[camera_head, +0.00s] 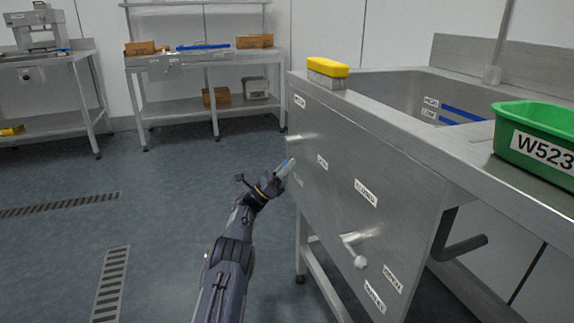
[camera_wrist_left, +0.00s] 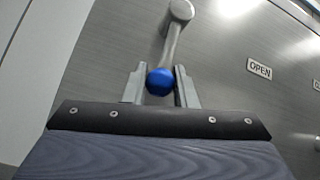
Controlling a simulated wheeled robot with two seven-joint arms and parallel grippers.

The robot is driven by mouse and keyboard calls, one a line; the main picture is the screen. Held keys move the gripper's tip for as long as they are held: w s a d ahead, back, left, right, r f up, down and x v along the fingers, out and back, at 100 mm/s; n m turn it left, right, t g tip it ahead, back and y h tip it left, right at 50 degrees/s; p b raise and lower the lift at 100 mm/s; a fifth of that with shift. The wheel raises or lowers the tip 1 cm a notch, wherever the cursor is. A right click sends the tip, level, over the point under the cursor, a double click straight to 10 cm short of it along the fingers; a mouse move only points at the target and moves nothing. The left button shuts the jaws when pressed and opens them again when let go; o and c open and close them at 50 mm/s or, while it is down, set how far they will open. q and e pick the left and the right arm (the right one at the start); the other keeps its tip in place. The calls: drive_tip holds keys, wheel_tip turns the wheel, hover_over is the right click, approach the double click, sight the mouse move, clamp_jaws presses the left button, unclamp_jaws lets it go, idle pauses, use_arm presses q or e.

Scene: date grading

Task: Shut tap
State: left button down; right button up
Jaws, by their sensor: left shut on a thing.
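The tap lever (camera_wrist_left: 174,42) is a grey metal arm with a blue ball knob (camera_wrist_left: 160,82) at its end. In the left wrist view it runs from a round hub (camera_wrist_left: 181,10) down to the knob, leaning slightly left. My left gripper (camera_wrist_left: 160,76) has one finger on each side of the knob and is shut on it. In the head view my left gripper (camera_head: 284,168) is at the left part of the steel front panel (camera_head: 330,200), and the knob is mostly hidden. An "OPEN" label (camera_wrist_left: 260,68) sits right of the lever. My right gripper is not in view.
A second lever with a pale knob (camera_head: 360,262) sticks out lower right on the panel. A yellow sponge or brush (camera_head: 328,67) and a green crate marked W523 (camera_head: 540,115) stand on the sink's edge. The floor left of my arm is clear.

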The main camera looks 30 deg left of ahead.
use_arm(q)
drive_tip(key=shift+m+g+h, duration=0.3)
drive_tip(key=shift+h, duration=0.1)
drive_tip(key=c, duration=1.2)
unclamp_jaws()
drive_tip(key=shift+w, duration=0.1)
drive_tip(key=shift+a, duration=0.1)
drive_tip(key=shift+s+a+f, duration=0.2)
drive_tip(key=shift+s+f, duration=0.05)
drive_tip(key=p+v, duration=0.2)
drive_tip(key=v, duration=0.5)
